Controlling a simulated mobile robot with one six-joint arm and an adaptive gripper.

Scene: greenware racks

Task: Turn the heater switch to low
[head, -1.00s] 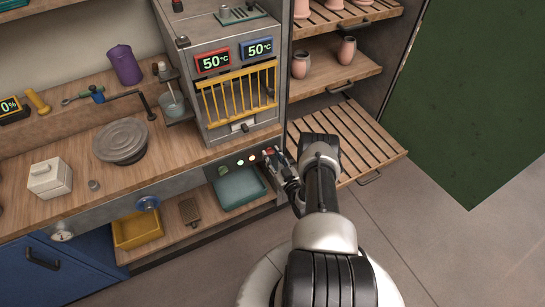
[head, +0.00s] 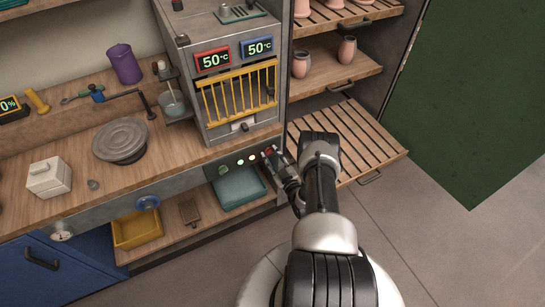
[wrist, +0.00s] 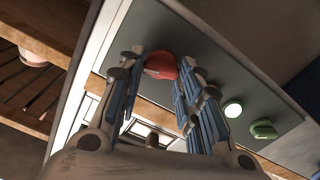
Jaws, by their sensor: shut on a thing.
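A red knob (head: 267,151) sits at the right end of the grey control strip below the kiln-like heater box. My gripper (head: 275,158) is at this strip, with its fingers closed around the red knob. In the wrist view the red knob (wrist: 160,66) shows between the two blue-padded fingertips. I see no readable low mark, and the knob's setting cannot be told. The heater box (head: 215,130) has a yellow barred door, a red-framed display (head: 213,59) and a blue-framed display (head: 257,47), both reading 50 °C.
A blue dial (head: 147,202) is further left. A teal tray (head: 238,188) lies below. Slatted shelves (head: 345,140) holding pink pots stand on the right. The floor at right is clear.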

